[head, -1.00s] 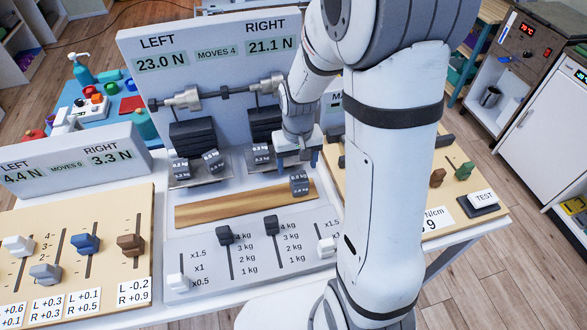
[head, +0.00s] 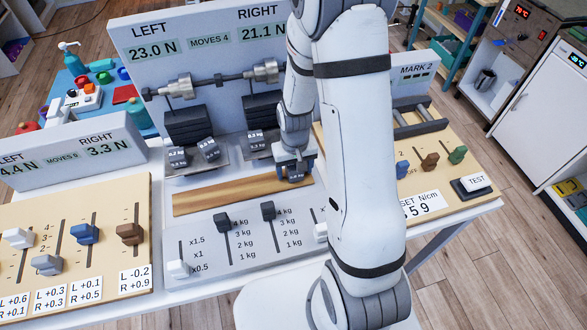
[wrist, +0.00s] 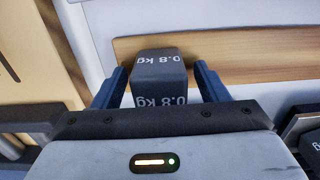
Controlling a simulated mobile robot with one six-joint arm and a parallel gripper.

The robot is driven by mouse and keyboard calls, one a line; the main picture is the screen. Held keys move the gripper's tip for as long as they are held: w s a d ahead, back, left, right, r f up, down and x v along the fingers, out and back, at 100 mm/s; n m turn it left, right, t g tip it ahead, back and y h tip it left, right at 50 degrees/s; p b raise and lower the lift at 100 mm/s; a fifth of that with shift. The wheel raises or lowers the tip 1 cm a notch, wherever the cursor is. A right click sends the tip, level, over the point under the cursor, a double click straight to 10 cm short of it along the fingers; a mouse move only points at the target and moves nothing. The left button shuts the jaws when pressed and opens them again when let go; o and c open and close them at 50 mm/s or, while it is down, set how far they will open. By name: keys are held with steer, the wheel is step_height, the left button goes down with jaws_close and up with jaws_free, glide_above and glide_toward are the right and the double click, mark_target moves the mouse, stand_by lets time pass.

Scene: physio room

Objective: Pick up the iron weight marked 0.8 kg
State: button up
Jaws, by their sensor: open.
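The iron weight marked 0.8 kg (wrist: 160,70) is a dark grey block with white lettering. In the wrist view it sits between the two blue fingers of my gripper (wrist: 160,88), with a gap on each side. In the head view my gripper (head: 294,170) is down over the right end of the wooden strip (head: 225,196), and the weight (head: 295,177) shows only partly between the fingers. The fingers are open and do not appear to touch it.
Other small weights lie on the left pan (head: 193,158) and right pan (head: 258,152) behind the strip. The panel (head: 150,35) with LEFT and RIGHT readouts rises at the back. Sliders (head: 223,222) stand in front, and a TEST button (head: 474,184) is at the right.

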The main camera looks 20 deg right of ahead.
steer(key=shift+c, duration=0.4)
jaws_close()
